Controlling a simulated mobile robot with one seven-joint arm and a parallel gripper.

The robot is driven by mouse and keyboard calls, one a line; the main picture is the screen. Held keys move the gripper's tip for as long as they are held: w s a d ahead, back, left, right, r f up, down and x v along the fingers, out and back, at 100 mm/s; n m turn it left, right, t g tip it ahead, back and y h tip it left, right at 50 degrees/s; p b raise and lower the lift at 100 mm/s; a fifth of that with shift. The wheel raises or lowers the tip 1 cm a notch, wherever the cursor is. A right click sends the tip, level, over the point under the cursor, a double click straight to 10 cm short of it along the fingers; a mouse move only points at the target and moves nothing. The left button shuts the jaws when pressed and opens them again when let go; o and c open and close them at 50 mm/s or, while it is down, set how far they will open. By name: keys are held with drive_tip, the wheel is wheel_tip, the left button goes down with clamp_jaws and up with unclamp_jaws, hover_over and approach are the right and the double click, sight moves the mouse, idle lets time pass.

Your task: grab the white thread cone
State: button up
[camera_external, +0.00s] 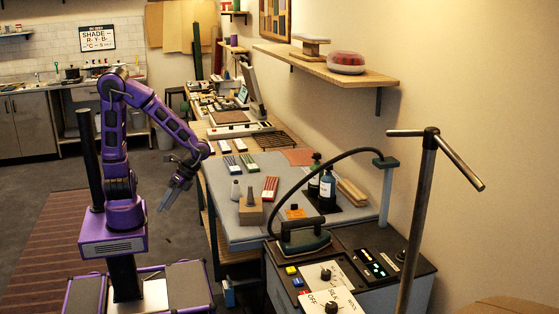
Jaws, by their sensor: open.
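A small whitish cone (235,191), which looks like the white thread cone, stands upright on the pale blue-grey table top (222,222) near its left edge. A darker grey cone (250,197) is just right of it, on or behind a tan wooden block (250,212). My gripper (168,199) is open and empty, pointing down to the left of the table. It is apart from the cone, with a clear gap between them. Fine detail of the cone is too small to tell.
Red and green striped boxes (270,188) lie behind the cones. Dark bottles (327,186) stand on a black mat to the right. An iron (303,238) with an arching hose sits on the front console. A shelf (325,65) hangs above.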

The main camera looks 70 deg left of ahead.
sight(238, 183)
drive_tip(key=w+r+n+t+h+b, duration=0.1)
drive_tip(key=w+n+t+h+b, duration=0.2)
drive_tip(key=w+t, duration=1.1)
drive_tip(key=w+a+r+n+h, duration=0.1)
drive_tip(key=w+a+n, duration=0.15)
drive_tip(key=w, duration=0.75)
drive_tip(key=w+a+r+n+h, duration=0.15)
drive_tip(key=w+a, duration=0.25)
drive_tip(key=w, duration=0.5)
drive_tip(key=s+a+f+m+t+y, duration=0.1)
drive_tip(key=a+f+t, duration=0.1)
drive_tip(key=a, duration=0.4)
drive_tip(key=s+a+f+m+t+y, duration=0.1)
drive_tip(key=s+a+f+t, duration=0.1)
drive_tip(key=a+f, duration=0.3)
drive_tip(key=s+a+f+t+y, duration=0.1)
drive_tip(key=s+a+f+t, duration=0.1)
drive_tip(key=a, duration=0.7)
drive_tip(key=shift+a+f+m+t+b, duration=0.1)
drive_tip(key=shift+f+m+t+b, duration=0.25)
drive_tip(key=shift+f, duration=0.35)
drive_tip(key=shift+b+x, duration=0.45)
drive_tip(key=shift+x, duration=2)
